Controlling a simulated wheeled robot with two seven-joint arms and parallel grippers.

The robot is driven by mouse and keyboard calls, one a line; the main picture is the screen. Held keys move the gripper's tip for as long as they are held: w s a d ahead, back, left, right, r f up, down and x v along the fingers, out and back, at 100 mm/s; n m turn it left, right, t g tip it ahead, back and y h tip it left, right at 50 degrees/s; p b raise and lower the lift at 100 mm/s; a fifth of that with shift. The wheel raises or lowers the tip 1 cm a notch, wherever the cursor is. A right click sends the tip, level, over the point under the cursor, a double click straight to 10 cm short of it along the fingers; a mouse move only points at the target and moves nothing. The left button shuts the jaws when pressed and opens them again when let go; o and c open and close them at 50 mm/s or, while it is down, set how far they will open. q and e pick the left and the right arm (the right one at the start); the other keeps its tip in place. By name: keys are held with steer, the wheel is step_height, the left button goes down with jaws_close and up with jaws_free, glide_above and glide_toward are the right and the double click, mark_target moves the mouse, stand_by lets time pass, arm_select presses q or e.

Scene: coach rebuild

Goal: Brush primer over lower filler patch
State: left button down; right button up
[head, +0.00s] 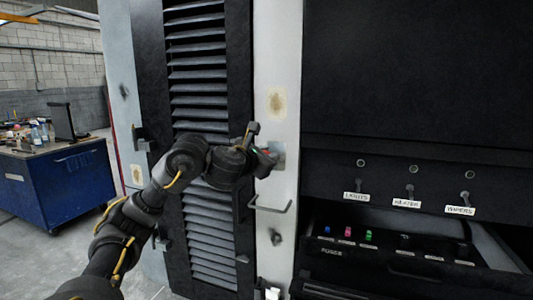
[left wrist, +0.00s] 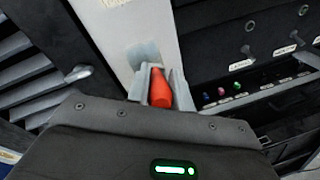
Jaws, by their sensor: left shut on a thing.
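My left gripper (head: 264,158) is at the pale vertical post (head: 284,60), shut on a brush whose orange-red handle (left wrist: 161,88) shows between the fingers in the left wrist view. The brush's bristles are hidden. A grey primer-coloured area (head: 279,153) lies on the post right at the gripper; it also shows just beyond the fingers in the left wrist view (left wrist: 143,53). I cannot tell whether the bristles touch it. A tan filler patch (head: 277,103) sits higher on the same post, bare of grey. My right gripper is not in view.
A bent handle (head: 271,206) sticks out from the post below the gripper. A black louvred panel (head: 198,70) is to the left. A switch panel with labels (head: 407,203) and an open fuse tray (head: 368,236) are to the right. A blue workbench (head: 60,185) stands far left.

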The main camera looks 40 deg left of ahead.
arm_select(q)
step_height(320, 180, down, 5)
steer(key=b, duration=0.4)
steer(key=shift+f, duration=0.1)
stand_by(0.4)
steer(key=d+p+v, duration=0.1)
steer(key=p+v, duration=0.4)
steer(key=v, duration=0.1)
steer(key=shift+f, duration=0.4)
steer(key=shift+w, duration=0.15)
steer(key=shift+p+v, duration=1.45)
steer(key=shift+p, duration=0.25)
